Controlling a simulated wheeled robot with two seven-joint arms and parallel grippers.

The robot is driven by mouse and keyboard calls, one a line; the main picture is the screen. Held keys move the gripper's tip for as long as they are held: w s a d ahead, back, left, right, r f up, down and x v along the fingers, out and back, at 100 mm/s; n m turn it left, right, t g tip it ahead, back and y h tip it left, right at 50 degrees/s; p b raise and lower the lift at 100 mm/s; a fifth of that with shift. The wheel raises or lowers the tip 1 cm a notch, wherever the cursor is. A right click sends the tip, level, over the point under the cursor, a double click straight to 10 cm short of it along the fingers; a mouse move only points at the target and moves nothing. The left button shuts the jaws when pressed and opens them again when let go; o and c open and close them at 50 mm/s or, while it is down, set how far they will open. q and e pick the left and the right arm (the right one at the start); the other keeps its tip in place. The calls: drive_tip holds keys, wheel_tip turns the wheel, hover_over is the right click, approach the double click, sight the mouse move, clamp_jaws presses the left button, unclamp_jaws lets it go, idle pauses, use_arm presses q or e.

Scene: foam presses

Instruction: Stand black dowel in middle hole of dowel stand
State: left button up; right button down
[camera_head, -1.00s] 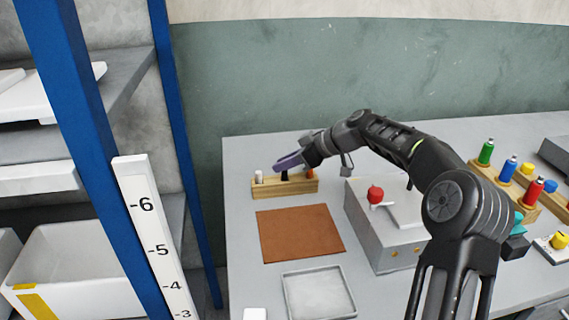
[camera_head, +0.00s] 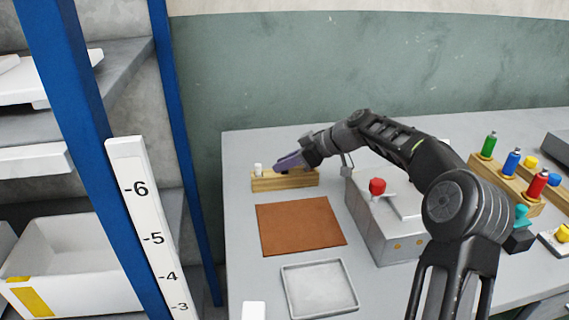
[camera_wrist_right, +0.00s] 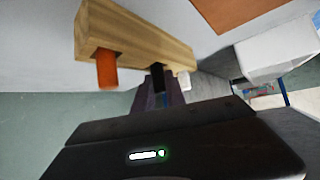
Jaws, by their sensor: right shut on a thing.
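The wooden dowel stand (camera_head: 270,184) sits at the back left of the table. A white dowel (camera_head: 258,169) stands in its left hole. An orange dowel (camera_wrist_right: 106,70) stands in an end hole in the right wrist view. My right gripper (camera_head: 288,163), with purplish fingers, is low over the middle of the stand and shut on the black dowel (camera_wrist_right: 158,80). In the right wrist view the black dowel meets the stand at its middle, with its end seemingly inside the hole. The fingers hide part of it. My left gripper is out of view.
A brown mat (camera_head: 299,227) and a grey tray (camera_head: 319,287) lie in front of the stand. A grey box with a red knob (camera_head: 377,187) stands to the right, under my right arm. Coloured bottles in a wooden rack (camera_head: 512,190) are farther right.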

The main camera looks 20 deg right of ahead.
drive_tip(key=shift+r+p, duration=0.9)
drive_tip(key=shift+r, duration=1.1)
drive_tip(key=shift+b, duration=0.8)
idle(1.0)
drive_tip(key=shift+f+b, duration=2.05)
drive_tip(key=c, duration=1.3)
unclamp_jaws()
drive_tip(key=shift+f, duration=0.1)
drive_tip(key=shift+s, duration=0.1)
